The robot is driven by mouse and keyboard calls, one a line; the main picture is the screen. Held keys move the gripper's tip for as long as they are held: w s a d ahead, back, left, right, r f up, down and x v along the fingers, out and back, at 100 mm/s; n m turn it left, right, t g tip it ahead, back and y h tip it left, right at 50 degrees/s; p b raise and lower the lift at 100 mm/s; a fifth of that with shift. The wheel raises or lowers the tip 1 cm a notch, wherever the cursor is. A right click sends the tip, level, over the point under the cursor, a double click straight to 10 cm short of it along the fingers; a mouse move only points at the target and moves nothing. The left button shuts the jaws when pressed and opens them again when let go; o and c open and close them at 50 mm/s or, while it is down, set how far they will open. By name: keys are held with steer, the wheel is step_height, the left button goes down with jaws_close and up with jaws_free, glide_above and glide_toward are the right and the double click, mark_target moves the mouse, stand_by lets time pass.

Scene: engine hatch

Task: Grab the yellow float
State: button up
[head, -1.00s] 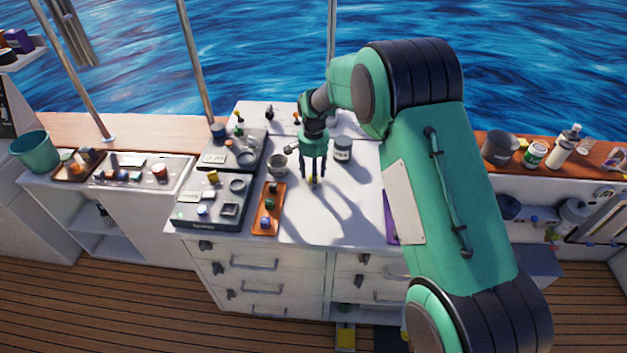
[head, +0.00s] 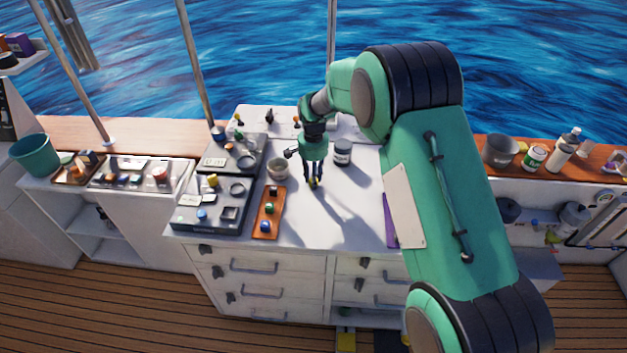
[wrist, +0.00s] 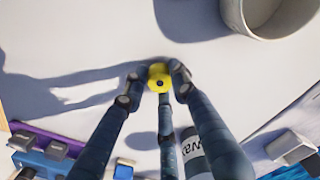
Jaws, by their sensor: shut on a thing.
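In the head view my gripper (head: 314,184) points down over the white worktop, with the float (head: 313,183) barely showing between the fingertips. The float is at or very near the worktop surface; I cannot tell whether it is clear of it.
A pale bowl (head: 278,168) stands left of my gripper and a grey labelled can (head: 342,152) stands right of it. An orange tray (head: 268,212) with small pieces and a dark panel (head: 210,208) lie further left. The worktop in front is clear.

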steer(key=shift+r, duration=0.6)
step_height(320, 180, up, 2)
steer(key=shift+r+p, duration=0.1)
steer(key=shift+p, duration=0.4)
steer(key=s+d, duration=0.1)
steer(key=s, duration=0.4)
steer(key=s+d+r+p, duration=0.1)
steer(key=s+d, duration=0.1)
steer(key=s, duration=0.3)
steer(key=s+d+p, duration=0.1)
steer(key=s+d, duration=0.1)
steer(key=s, duration=0.3)
steer(key=shift+d+r, duration=0.15)
steer(key=shift+r, duration=0.05)
steer(key=shift+w+r+p, duration=0.1)
steer(key=shift+r+p, duration=0.05)
steer(key=shift+p, duration=0.15)
